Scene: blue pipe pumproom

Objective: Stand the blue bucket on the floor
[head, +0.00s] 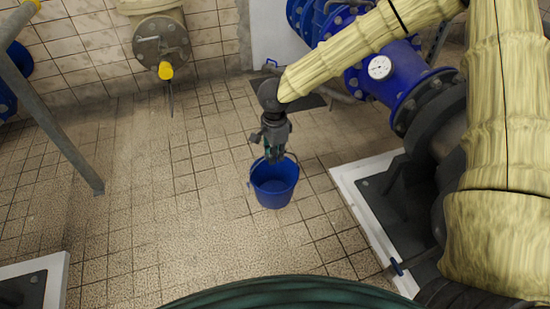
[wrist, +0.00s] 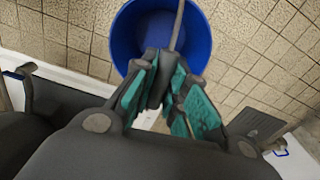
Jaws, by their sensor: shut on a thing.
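The blue bucket (head: 274,192) is upright, mouth up, in the middle of the head view, directly below my gripper (head: 273,154). It also shows in the wrist view as a round blue rim and inside (wrist: 127,30). My gripper points down and its teal-padded fingers (wrist: 165,78) are shut on the bucket's thin grey handle (wrist: 178,28), above the mouth. The bucket looks empty. I cannot tell whether its base touches the tiled floor (head: 190,220) or hangs a little above it.
A white-edged plinth (head: 362,218) with dark fittings stands close on the right. A blue pipe with a gauge (head: 379,67) runs behind it. A grey post (head: 60,125) slants at the left. The floor left of the bucket is clear.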

